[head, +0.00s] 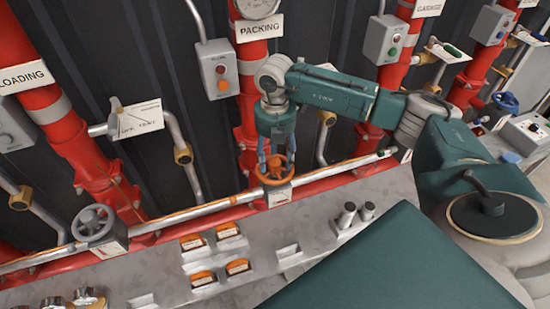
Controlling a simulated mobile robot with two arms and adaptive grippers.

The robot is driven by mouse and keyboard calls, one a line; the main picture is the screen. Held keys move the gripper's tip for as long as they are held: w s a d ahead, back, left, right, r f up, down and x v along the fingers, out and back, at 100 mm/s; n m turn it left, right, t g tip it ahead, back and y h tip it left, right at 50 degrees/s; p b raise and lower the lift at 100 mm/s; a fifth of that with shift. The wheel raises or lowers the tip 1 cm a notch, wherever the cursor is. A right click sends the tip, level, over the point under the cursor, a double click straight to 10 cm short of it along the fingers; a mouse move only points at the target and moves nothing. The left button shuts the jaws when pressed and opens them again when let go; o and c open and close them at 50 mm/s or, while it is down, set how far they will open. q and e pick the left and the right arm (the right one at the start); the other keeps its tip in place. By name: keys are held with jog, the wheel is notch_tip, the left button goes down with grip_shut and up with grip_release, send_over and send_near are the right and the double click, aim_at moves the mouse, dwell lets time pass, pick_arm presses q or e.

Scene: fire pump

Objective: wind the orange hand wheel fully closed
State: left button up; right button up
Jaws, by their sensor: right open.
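The orange hand wheel (274,171) sits low on the pipework below the PACKING sign, at the middle of the head view. My right gripper (275,158) comes down over it from above, with its blue-grey fingers apart on either side of the wheel's upper part. I cannot tell whether the fingers touch the rim. The wheel's far side is partly hidden behind the gripper. My left gripper is not in view.
A grey hand wheel (93,222) stands at the left. A control box with buttons (217,68) hangs above left of the orange wheel. Orange-topped blocks (238,266) and metal cylinders (347,215) sit on the grey bench (265,245). Red vertical pipes (90,170) line the wall.

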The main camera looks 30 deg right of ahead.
aim_at(275, 162)
notch_tip(275, 162, up, 6)
jog(key=p, duration=0.3)
jog(key=shift+f, duration=0.1)
dwell(0.4)
